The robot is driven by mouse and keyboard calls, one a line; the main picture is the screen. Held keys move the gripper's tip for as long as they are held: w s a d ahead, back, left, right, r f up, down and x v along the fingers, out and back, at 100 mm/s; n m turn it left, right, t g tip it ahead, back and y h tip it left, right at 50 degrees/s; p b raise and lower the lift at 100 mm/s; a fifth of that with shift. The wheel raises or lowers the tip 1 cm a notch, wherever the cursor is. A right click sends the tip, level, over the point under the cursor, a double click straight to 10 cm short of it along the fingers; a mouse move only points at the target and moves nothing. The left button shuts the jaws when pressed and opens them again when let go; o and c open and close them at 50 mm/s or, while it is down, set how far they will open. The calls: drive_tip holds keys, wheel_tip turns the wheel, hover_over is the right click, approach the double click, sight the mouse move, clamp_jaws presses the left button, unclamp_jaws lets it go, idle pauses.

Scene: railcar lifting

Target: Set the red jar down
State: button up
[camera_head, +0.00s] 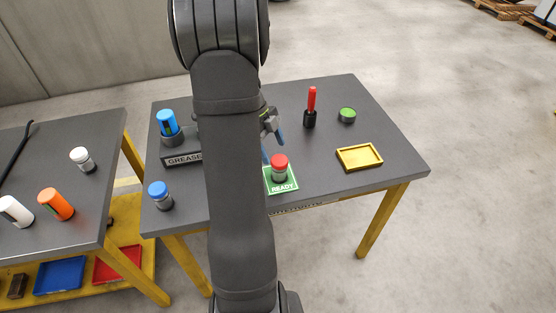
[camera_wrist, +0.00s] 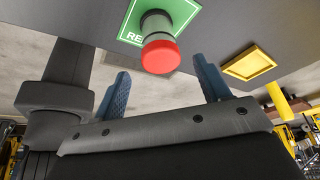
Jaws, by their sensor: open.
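The red jar (camera_head: 280,168), a grey jar with a red lid, stands upright on the green READY mat (camera_head: 282,187) on the main table. In the wrist view the red jar (camera_wrist: 160,50) shows beyond the fingers, on the green mat (camera_wrist: 128,30). My gripper (camera_head: 272,140) is open, with its blue fingers apart. In the wrist view my gripper (camera_wrist: 160,88) has nothing between its fingertips, and the jar is clear of them. My arm hides part of the table in the head view.
A yellow tray (camera_head: 359,157), a red-handled tool (camera_head: 311,106) and a green-topped tin (camera_head: 347,115) are to the right. A side table (camera_head: 90,215) holds several jars.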

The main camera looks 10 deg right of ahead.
sight(282, 161)
drive_tip(key=shift+v, duration=1.7)
drive_tip(key=shift+f, duration=0.1)
drive_tip(key=x, duration=1.2)
drive_tip(key=shift+s+d+f, duration=0.1)
drive_tip(key=shift+s+f, duration=0.05)
drive_tip(key=shift+f, duration=0.1)
wheel_tip(282, 161, up, 3)
drive_tip(key=shift+r, duration=0.7)
